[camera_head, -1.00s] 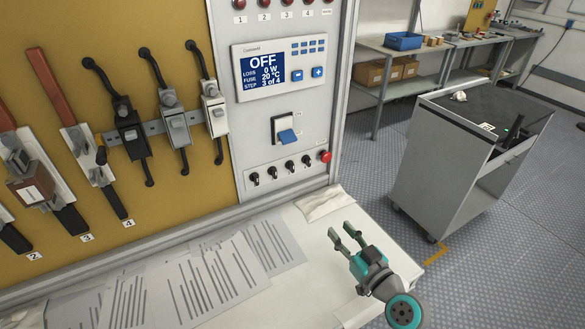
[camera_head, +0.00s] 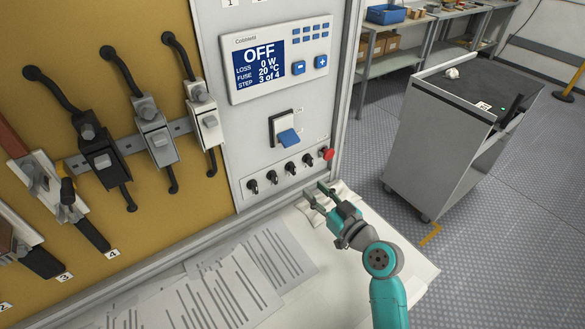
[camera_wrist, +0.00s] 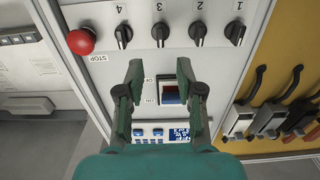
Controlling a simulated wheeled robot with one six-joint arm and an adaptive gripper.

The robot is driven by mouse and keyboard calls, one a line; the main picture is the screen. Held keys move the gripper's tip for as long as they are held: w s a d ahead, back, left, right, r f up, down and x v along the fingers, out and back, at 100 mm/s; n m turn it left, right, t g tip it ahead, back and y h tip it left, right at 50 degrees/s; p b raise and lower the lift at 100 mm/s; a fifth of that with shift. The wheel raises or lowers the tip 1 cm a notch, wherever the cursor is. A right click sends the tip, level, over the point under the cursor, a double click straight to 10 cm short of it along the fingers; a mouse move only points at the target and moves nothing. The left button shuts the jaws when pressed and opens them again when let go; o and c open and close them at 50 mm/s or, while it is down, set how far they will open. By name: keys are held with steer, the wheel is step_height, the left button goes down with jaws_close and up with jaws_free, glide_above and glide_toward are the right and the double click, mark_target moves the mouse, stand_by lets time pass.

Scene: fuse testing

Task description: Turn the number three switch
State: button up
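The number three switch (camera_head: 290,168) is a black rotary knob on the grey panel, third from the left in the row of knobs. In the wrist view, which shows the panel upside down, the number three switch (camera_wrist: 160,33) sits under the label 3, its pointer roughly vertical. My gripper (camera_head: 315,192) is open and empty, below and in front of the right end of the knob row. In the wrist view, my gripper (camera_wrist: 158,68) has its fingers spread, with the switch ahead between their lines. No contact with it shows.
A red stop button (camera_head: 327,154) sits right of the knobs. A blue lever switch (camera_head: 287,137) and a display (camera_head: 265,66) reading OFF are above. Papers (camera_head: 235,285) lie on the white bench. A grey cart (camera_head: 435,150) stands to the right.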

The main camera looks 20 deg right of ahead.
mark_target(295, 171)
steer(key=x, duration=0.9)
steer(key=shift+w+a, duration=0.1)
steer(key=shift+w, duration=0.1)
jaws_close()
